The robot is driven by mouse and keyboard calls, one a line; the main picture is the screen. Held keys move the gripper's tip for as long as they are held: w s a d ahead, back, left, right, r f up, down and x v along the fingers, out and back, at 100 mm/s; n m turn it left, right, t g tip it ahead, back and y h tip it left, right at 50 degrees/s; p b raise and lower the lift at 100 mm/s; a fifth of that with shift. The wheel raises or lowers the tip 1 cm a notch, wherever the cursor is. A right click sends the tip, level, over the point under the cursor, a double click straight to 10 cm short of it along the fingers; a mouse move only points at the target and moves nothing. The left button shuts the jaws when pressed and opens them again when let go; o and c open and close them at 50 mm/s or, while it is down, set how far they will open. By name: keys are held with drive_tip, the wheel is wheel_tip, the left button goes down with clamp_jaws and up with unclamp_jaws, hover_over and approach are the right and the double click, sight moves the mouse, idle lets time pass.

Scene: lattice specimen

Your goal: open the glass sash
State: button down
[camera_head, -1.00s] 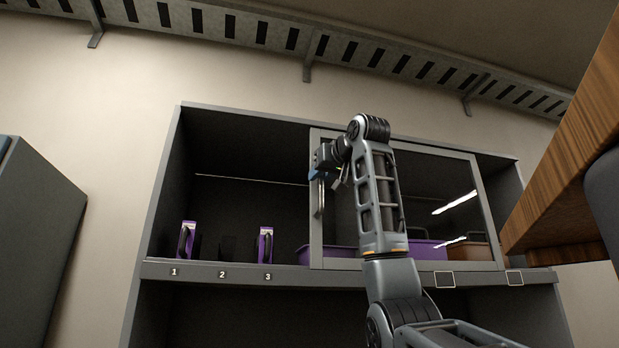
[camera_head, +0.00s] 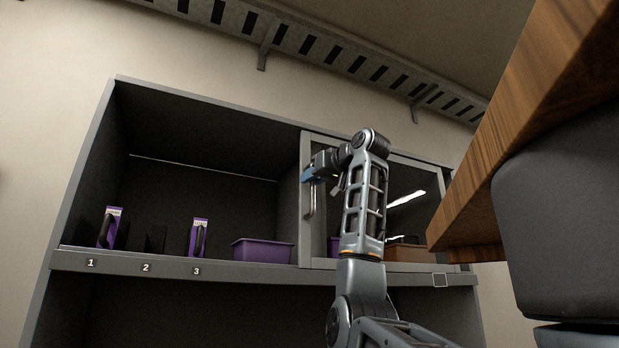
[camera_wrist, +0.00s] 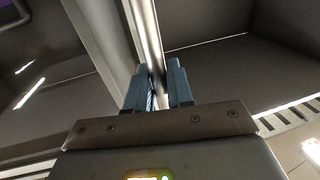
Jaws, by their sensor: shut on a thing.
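The glass sash (camera_head: 306,228) is a grey-framed pane over the right part of the cabinet front. The left part of the cabinet is uncovered. A slim upright metal handle (camera_head: 311,204) stands on the sash's left stile. My gripper (camera_head: 309,177) is at the upper part of this handle, its blue fingers shut on it. In the wrist view, the blue fingers of my gripper (camera_wrist: 160,78) lie on either side of the shiny handle bar (camera_wrist: 149,35). My arm hides much of the pane.
Two purple-and-white items (camera_head: 110,228) (camera_head: 198,237) and a purple bin (camera_head: 262,251) stand on the shelf in the uncovered part. A brown bin (camera_head: 407,253) is behind the glass. A wooden top (camera_head: 500,150) and a dark rounded body (camera_head: 560,210) are close at right.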

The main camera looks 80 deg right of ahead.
drive_tip(key=shift+r, duration=0.1)
drive_tip(key=c, duration=1.2)
unclamp_jaws()
drive_tip(key=shift+o, duration=0.2)
drive_tip(key=b+v, duration=0.2)
drive_tip(key=v, duration=0.5)
drive_tip(key=shift+s+a, duration=0.25)
drive_tip(key=shift+s, duration=0.05)
drive_tip(key=shift+s, duration=0.1)
